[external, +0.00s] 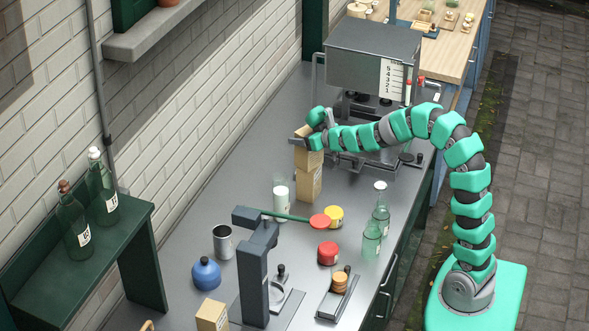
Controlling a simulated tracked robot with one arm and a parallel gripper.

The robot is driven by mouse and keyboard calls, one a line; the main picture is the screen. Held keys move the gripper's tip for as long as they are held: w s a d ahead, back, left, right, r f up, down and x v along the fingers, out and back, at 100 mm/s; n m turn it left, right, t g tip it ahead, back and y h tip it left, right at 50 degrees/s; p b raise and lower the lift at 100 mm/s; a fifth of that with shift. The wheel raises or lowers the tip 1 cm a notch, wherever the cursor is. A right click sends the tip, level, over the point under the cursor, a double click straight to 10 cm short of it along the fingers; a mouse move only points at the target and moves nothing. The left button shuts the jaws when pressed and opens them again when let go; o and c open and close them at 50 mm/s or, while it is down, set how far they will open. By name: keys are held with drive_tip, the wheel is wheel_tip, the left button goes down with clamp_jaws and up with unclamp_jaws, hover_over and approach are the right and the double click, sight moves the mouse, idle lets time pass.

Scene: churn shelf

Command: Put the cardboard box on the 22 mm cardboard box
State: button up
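A tan cardboard box (308,160) is at the top of a stack near the back of the grey counter. It sits directly above another tan cardboard box (308,186), with no clear gap between them. My gripper (312,133) is at the top of the upper box, its fingers on either side of it. The fingers and arm hide part of that box, and I cannot tell whether they grip it. A third cardboard box (212,316) stands at the counter's front left. I cannot read which box is the 22 mm one.
A grey machine with a scale (372,62) stands behind the stack. In front are a white-filled glass (280,197), a dark post with a green arm (256,262), red tin (328,253), yellow tin (334,215), bottles (381,208), metal cup (223,241) and blue flask (206,274).

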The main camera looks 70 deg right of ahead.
drive_tip(key=o, duration=0.3)
drive_tip(key=v, duration=1.2)
drive_tip(key=shift+r, duration=0.15)
drive_tip(key=w+a+r+n+t+y, duration=0.1)
drive_tip(key=a+r, duration=0.4)
drive_tip(key=r, duration=0.3)
drive_tip(key=w+a+r+n+t+y, duration=0.1)
drive_tip(key=a+r, duration=0.4)
drive_tip(key=r, duration=0.3)
drive_tip(key=s+a+r+n+y, duration=0.1)
drive_tip(key=s+a+r, duration=0.4)
drive_tip(key=r, duration=0.4)
drive_tip(key=s+a+r+n+y, duration=0.1)
drive_tip(key=s+a+r+y, duration=0.1)
drive_tip(key=s+a+r, duration=0.3)
drive_tip(key=a+r, duration=0.3)
drive_tip(key=r, duration=0.2)
drive_tip(key=shift+n+t, duration=0.3)
drive_tip(key=shift+t, duration=0.1)
